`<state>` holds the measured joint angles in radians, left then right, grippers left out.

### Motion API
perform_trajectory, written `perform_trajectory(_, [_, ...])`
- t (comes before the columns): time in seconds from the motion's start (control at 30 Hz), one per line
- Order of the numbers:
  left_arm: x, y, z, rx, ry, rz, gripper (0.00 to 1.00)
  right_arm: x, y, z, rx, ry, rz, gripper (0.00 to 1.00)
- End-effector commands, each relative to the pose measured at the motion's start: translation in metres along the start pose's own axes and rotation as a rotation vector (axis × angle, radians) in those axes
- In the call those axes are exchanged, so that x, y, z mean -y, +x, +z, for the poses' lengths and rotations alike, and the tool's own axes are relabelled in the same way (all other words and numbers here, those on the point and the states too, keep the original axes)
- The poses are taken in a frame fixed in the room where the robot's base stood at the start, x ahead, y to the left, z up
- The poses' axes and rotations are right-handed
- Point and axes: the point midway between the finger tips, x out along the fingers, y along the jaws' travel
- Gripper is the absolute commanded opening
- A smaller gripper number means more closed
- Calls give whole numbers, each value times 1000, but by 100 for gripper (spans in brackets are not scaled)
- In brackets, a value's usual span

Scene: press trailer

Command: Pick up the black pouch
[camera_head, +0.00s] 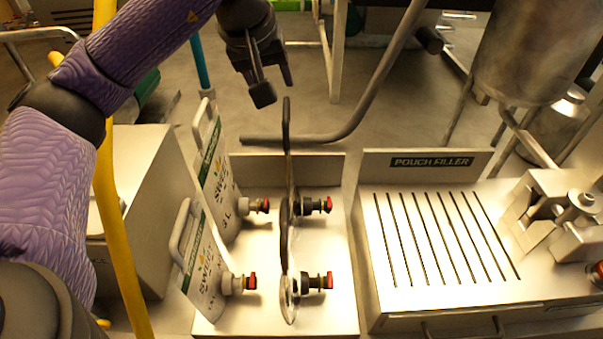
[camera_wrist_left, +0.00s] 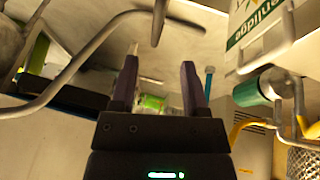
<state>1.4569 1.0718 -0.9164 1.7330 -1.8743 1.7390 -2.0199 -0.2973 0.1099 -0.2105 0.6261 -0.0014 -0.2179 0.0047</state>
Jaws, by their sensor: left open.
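The black pouch (camera_head: 286,200) stands nearly edge-on in the middle of the metal tray and shows as a thin dark upright strip. Its red-tipped spout points right. A clear pouch (camera_head: 290,300) stands edge-on in front of it. My left gripper (camera_head: 276,88) is open and empty, above and just behind the black pouch's top, apart from it. Its open fingers show in the left wrist view (camera_wrist_left: 160,85), with nothing between them. A dark strip at the top of that view may be the black pouch's top; I cannot tell. My right gripper is not in view.
Two white labelled pouches, one behind (camera_head: 220,180) and one in front (camera_head: 203,270), lean at the tray's left. The tray (camera_head: 325,322) has bare space at right. A slotted pouch filler (camera_head: 455,290) stands right. A bent grey pipe (camera_head: 365,105) runs behind the tray.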

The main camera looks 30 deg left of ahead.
Motion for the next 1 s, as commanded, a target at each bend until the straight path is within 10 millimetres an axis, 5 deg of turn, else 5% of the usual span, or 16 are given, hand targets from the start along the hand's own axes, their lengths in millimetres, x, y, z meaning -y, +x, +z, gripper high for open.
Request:
perform_trajectory(0.47, [-6, 90, -5, 5, 0, 0, 58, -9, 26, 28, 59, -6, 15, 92])
perform_trajectory(0.73, [-6, 97, -6, 3, 1, 2, 58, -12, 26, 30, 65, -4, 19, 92])
perform_trajectory(1.0, [-6, 96, -6, 3, 1, 2, 5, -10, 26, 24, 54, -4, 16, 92])
